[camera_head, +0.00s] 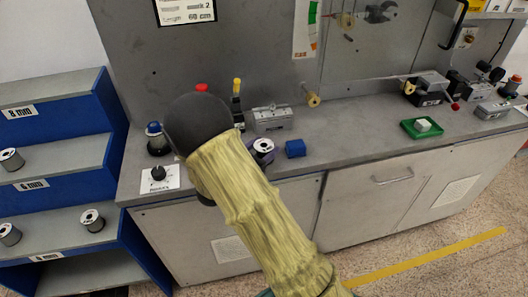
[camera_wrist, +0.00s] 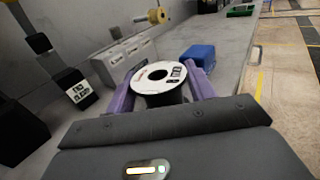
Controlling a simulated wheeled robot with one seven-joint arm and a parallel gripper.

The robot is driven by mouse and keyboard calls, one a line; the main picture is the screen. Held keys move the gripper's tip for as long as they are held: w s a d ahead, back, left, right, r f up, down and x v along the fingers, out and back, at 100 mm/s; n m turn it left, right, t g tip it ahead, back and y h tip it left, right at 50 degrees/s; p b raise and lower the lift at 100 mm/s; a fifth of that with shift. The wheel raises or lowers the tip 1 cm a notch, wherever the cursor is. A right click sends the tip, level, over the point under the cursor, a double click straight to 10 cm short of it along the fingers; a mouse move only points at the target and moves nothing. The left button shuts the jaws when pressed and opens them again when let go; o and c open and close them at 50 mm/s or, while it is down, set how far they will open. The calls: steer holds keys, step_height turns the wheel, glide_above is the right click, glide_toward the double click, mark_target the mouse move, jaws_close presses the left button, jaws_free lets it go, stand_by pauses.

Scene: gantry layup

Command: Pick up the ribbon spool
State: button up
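A ribbon spool with a white, printed top face and a dark core (camera_wrist: 158,80) stands upright near the front edge of the grey bench; it also shows in the head view (camera_head: 264,145). My gripper (camera_wrist: 160,84) has its two purple fingers on either side of this spool, near the flange edges. Whether the fingers press on it cannot be made out. In the head view my arm hides most of the gripper. The spool appears to be at bench height; its underside is hidden.
A blue block (camera_wrist: 198,56) sits just right of the spool, and a grey metal block (camera_head: 272,118) stands behind it. A green tray (camera_head: 409,130) lies farther right on the bench. Other spools (camera_head: 92,220) rest on the blue shelf unit at left.

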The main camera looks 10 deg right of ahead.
steer(key=c, duration=0.4)
steer(key=shift+o, duration=0.2)
step_height(320, 180, up, 10)
steer(key=p, duration=0.1)
stand_by(0.5)
